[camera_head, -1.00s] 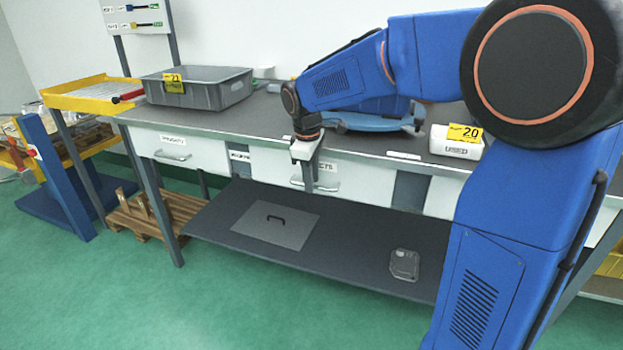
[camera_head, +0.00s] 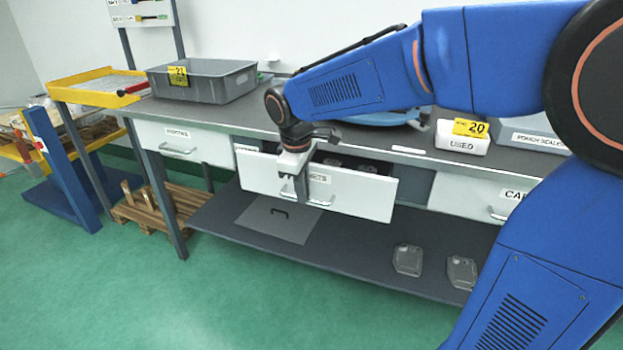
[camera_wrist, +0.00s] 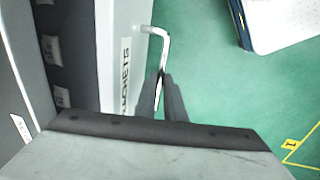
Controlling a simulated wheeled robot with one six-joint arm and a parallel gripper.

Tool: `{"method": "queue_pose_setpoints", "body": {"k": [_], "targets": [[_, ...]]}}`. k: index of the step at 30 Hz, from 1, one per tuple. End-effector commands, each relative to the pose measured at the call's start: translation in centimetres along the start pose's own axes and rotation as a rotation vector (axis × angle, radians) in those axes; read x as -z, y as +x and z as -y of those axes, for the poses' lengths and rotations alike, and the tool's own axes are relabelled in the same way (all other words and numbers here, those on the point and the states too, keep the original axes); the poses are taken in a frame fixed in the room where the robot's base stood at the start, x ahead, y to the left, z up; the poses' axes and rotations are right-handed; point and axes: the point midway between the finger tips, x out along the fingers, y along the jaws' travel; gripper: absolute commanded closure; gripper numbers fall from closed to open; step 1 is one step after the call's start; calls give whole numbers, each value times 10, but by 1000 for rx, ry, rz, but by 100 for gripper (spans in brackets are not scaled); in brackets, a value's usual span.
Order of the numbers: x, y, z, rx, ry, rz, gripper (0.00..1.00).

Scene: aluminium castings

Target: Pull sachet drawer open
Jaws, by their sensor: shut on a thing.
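The sachet drawer (camera_head: 355,192) is the white middle drawer under the grey bench, and it stands out from the bench front. Its label reads SACHETS in the wrist view (camera_wrist: 124,75). Several small grey items (camera_head: 366,168) show inside behind the front; the wrist view shows pale-labelled ones (camera_wrist: 52,48) there. My gripper (camera_head: 302,190) reaches down in front of the drawer and is shut on its metal bar handle (camera_head: 322,202). In the wrist view the dark fingers (camera_wrist: 163,92) close around the handle bar (camera_wrist: 160,34). My gripper partly hides the label in the head view.
A white drawer (camera_head: 185,142) at left and another (camera_head: 470,197) at right are closed. A grey bin (camera_head: 215,88) and a white USED box (camera_head: 460,141) stand on the bench. The lower shelf (camera_head: 345,258) holds two grey castings (camera_head: 407,259). Green floor in front is clear.

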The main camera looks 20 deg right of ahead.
Motion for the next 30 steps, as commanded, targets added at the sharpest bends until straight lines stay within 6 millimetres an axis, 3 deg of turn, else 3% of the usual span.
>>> {"method": "queue_pose_setpoints", "body": {"k": [3, 18, 30], "targets": [[1, -7, 32, -1, -7, -2, 100], [2, -27, 144, 0, -7, -2, 100], [2, -40, 208, 0, -3, -1, 100]]}}
